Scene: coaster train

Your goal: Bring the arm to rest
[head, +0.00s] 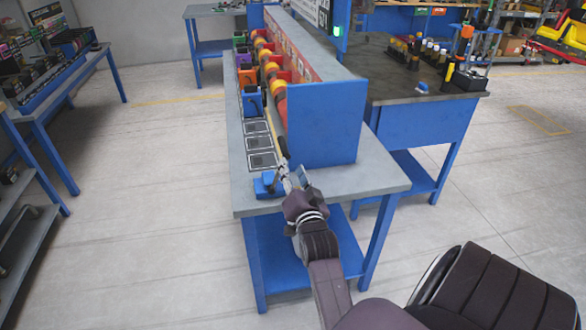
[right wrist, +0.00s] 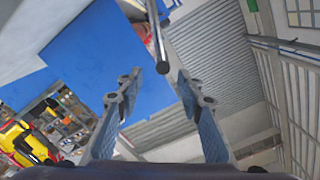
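My right gripper (head: 294,182) is over the near end of the long grey-topped table (head: 350,180). In the right wrist view its two fingers (right wrist: 159,80) stand apart with nothing between their pads. A grey metal rod (right wrist: 157,38) comes down from the top of that view towards the gap between the fingertips; I cannot tell if it touches them. In the head view a small blue block (head: 268,186) is just left of the gripper. My left gripper is not in view.
A large blue end panel (head: 325,125) rises just beyond the gripper. Black-framed squares (head: 262,160) and coloured holders, the nearest a blue holder (head: 252,101), line the table's left side. A second workbench (head: 420,95) with several bottles stands right.

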